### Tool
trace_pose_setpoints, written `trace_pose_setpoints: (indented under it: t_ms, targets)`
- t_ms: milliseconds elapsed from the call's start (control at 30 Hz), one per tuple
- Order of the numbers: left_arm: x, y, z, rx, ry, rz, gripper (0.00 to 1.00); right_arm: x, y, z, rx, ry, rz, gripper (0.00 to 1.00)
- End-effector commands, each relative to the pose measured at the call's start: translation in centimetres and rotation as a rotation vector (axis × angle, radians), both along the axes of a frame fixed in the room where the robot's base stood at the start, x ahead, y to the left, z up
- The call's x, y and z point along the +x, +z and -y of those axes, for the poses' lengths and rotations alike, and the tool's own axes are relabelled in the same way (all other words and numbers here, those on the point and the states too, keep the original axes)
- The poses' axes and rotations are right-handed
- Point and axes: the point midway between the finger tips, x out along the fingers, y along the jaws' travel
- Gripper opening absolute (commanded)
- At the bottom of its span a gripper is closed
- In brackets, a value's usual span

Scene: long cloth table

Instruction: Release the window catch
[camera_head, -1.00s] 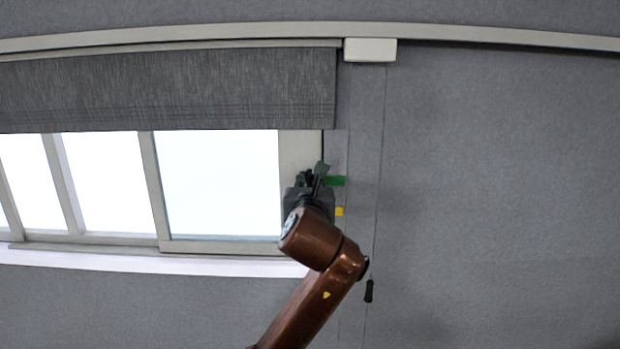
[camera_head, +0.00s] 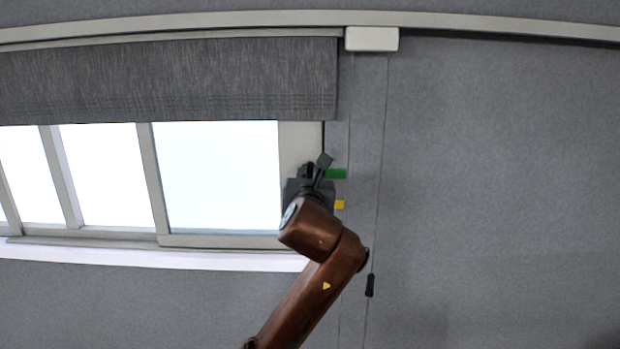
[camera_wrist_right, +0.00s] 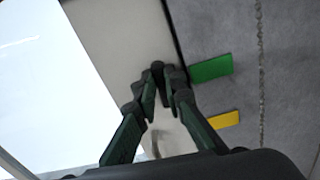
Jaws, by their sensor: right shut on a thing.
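The window (camera_head: 222,180) is at the left in the head view, with a pale frame (camera_head: 300,145) along its right side. My right gripper (camera_head: 316,172) is at this frame, over the window catch. In the wrist view the fingers (camera_wrist_right: 160,82) of the right gripper are closed together on a small dark part, which looks like the catch lever. A pale rounded piece, seemingly the catch body (camera_wrist_right: 172,138), shows between the fingers. The fingers hide most of the catch, and its exact angle cannot be told. My left gripper is not in view.
A green marker (camera_head: 336,174) and a yellow marker (camera_head: 339,205) are on the grey wall just right of the frame. A grey blind (camera_head: 170,80) covers the window's top. Thin cords with a dark pull (camera_head: 370,285) hang at the right. The wall further right is clear.

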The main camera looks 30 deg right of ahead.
Motion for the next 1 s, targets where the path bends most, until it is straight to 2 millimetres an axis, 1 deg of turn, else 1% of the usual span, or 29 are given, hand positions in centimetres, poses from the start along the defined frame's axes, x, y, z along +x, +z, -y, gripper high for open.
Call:
trace_pose_setpoints:
  t_ms: [33, 167, 300, 500, 700, 1000]
  targets:
    - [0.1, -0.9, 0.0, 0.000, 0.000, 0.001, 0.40, 0.0, -0.3, -0.1, 0.020, 0.002, 0.015, 0.00]
    - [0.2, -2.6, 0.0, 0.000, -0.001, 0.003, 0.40, 0.0, -0.4, -0.2, 0.099, 0.001, 0.064, 0.00]
    - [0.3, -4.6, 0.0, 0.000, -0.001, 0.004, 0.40, 0.0, -0.5, -0.3, 0.205, 0.002, 0.130, 0.00]
    - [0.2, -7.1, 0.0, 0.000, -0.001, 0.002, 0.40, 0.1, -0.3, -0.4, 0.368, 0.002, 0.228, 0.00]
    - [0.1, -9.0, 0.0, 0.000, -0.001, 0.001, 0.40, 0.2, -0.2, -0.5, 0.531, 0.001, 0.327, 0.00]
    - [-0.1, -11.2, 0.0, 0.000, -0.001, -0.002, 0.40, 0.3, 0.1, -0.6, 0.773, -0.001, 0.474, 0.00]
